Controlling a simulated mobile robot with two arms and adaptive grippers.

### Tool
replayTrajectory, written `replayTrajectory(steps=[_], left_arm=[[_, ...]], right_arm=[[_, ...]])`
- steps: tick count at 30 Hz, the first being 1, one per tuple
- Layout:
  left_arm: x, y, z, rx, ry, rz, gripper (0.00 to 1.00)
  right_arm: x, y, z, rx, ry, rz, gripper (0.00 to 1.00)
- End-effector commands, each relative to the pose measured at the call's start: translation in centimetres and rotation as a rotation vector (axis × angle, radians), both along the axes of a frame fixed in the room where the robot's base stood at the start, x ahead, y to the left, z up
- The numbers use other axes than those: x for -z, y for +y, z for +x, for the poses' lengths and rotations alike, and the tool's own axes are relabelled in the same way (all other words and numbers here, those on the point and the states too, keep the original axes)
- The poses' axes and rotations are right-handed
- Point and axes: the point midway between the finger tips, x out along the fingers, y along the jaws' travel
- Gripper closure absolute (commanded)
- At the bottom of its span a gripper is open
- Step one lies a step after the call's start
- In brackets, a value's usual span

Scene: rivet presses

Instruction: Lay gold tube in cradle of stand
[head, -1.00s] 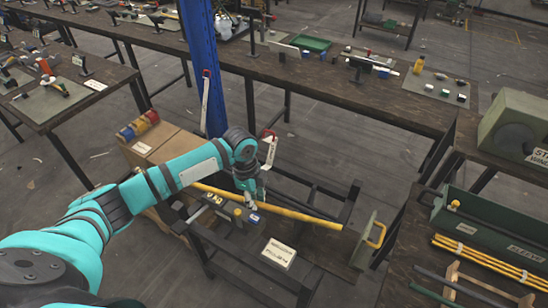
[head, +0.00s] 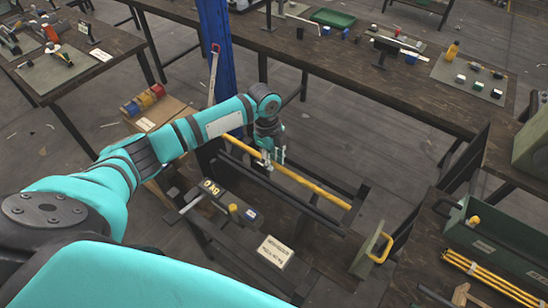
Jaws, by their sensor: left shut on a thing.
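The gold tube (head: 312,187) is a long thin yellow bar slanting from upper left to lower right. My left gripper (head: 270,163) is shut on it left of its middle. A dark low stand (head: 300,212) with long black bars lies beneath and around the tube. The tube runs roughly along these bars, near the far one. I cannot tell whether it touches the stand or hangs just above it, and I cannot make out the cradle clearly. My right gripper is not in view.
A tool block (head: 235,205) and a white card (head: 275,251) are at the stand's near side. A yellow-handled plate (head: 373,249) is right of it. A blue post (head: 213,60) rises behind my arm.

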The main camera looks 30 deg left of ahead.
Motion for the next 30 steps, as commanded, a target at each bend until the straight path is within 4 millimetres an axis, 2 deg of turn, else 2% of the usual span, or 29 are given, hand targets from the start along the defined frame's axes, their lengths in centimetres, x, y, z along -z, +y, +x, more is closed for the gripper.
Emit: replayTrajectory(steps=[1,5,13,22,30], left_arm=[[0.9,0.0,0.0,0.0,-0.001,0.0,1.0],[2.4,0.0,0.0,0.0,-0.001,0.001,1.0],[5.4,0.0,0.0,0.0,-0.001,0.001,1.0],[8.2,-0.1,0.0,0.0,0.0,-0.001,1.0],[8.8,0.0,0.0,0.0,-0.001,0.0,1.0]], right_arm=[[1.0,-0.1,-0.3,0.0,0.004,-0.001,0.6],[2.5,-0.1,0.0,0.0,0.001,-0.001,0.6],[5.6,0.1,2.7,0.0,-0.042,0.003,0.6],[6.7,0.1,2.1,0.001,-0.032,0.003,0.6],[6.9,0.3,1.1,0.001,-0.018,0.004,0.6]])
